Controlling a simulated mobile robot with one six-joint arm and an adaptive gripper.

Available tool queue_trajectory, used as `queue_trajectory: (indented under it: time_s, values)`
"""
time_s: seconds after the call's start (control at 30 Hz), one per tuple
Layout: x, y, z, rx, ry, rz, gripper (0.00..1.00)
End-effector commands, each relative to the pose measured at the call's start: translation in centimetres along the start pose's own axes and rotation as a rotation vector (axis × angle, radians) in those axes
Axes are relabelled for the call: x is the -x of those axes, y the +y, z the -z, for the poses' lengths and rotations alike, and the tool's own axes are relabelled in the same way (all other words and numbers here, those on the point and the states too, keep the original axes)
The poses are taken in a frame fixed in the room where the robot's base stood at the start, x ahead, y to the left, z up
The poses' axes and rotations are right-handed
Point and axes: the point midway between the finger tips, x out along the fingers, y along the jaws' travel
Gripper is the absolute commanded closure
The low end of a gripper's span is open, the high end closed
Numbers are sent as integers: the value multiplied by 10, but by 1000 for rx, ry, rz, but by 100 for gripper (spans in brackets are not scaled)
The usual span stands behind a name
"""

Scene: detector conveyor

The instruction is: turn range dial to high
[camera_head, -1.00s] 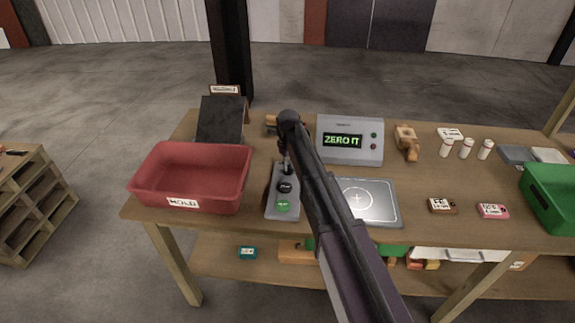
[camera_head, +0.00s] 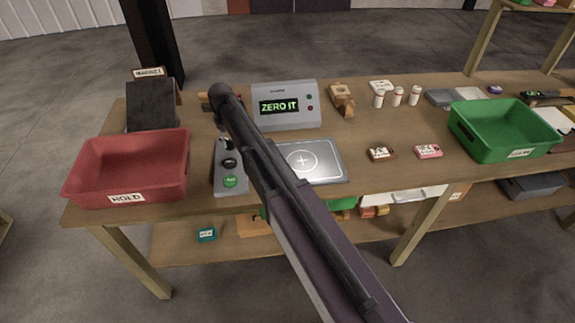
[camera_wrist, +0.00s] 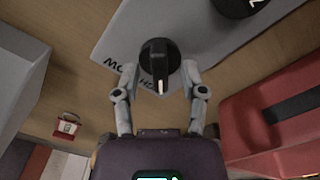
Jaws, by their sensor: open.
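In the wrist view a black dial (camera_wrist: 160,57) with a white pointer line sits on a grey panel (camera_wrist: 118,40). The pointer points down in the picture. Partly hidden letters beside it seem to start "MO" and "HO"; I cannot confirm a range label. My gripper (camera_wrist: 160,70) is open, one finger on each side of the dial; I cannot tell whether they touch it.
A display box (camera_head: 285,92) reads "ZERO IT" behind a plate with a cross (camera_head: 325,162). A red HOLD bin (camera_head: 90,180) stands close left of the panel. A green bin (camera_head: 480,142), small boxes and white bottles (camera_head: 398,97) are to the right.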

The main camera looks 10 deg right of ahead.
Motion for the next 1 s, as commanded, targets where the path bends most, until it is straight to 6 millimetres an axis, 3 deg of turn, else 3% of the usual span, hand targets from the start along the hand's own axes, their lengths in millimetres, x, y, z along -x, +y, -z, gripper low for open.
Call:
queue_trajectory:
  time_s: [1.0]
  values:
    - [0, 0, 0, -600, 0, 0, 46]
